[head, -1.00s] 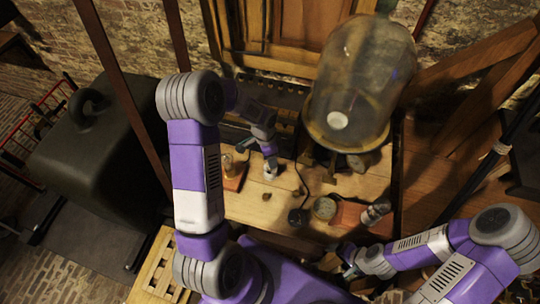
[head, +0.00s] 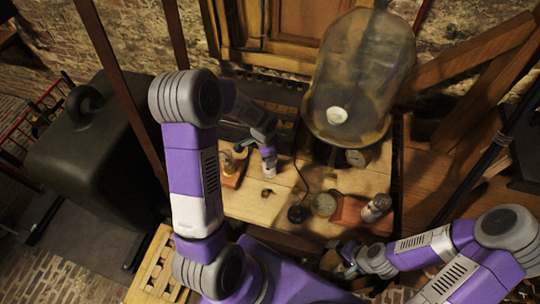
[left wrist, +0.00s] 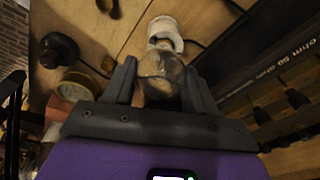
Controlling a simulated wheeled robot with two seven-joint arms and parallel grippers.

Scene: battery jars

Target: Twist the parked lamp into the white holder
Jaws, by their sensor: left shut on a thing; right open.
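The lamp is a clear glass bulb (left wrist: 160,74), gripped between the fingers of my left gripper (left wrist: 158,88) in the left wrist view. The white holder (left wrist: 165,34) is just beyond the bulb, lined up with it. The lamp's lower end meets or nearly meets the holder; I cannot tell how deep it sits. In the head view, my left gripper (head: 267,155) is right above the white holder (head: 269,172) on the wooden bench and mostly hides the lamp. My right gripper (head: 349,263) is open and empty near the bench's front edge.
A large glass dome (head: 362,70) stands at the back right. A round gauge (head: 324,205), a small jar (head: 376,207) and a black round piece with a cable (head: 297,214) stand right of the holder. A brass fitting (head: 228,164) stands to its left.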

